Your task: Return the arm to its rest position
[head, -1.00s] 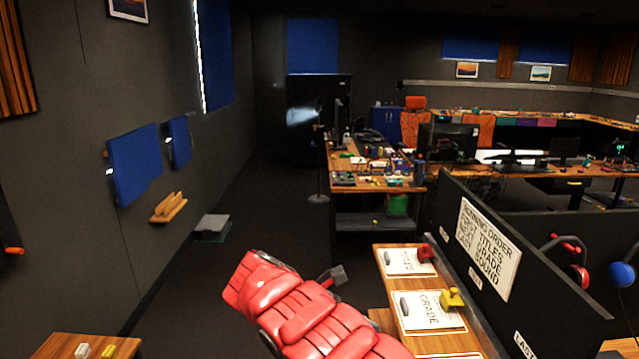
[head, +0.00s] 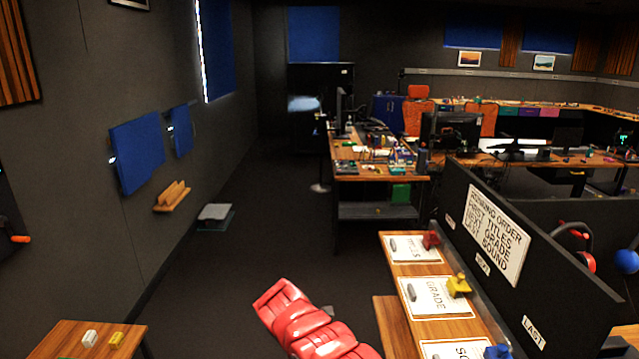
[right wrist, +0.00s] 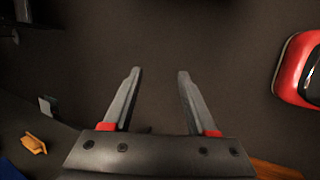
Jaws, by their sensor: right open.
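My red arm (head: 312,322) rises from the bottom edge of the head view, bent over the dark floor left of the wooden desk (head: 389,312). Only a small grey bit shows beside it, so its gripper is mostly hidden there. In the right wrist view my right gripper (right wrist: 158,95) is open, with two grey fingers apart and nothing between them. Bare dark floor lies beyond the fingers. My left gripper is not in view.
The desk bears labelled cards, a red block (head: 431,240), a yellow block (head: 458,286) and a blue block (head: 497,352). A black partition (head: 560,285) stands along its right. A small wooden table (head: 70,340) is at lower left. The floor (head: 250,230) between is clear.

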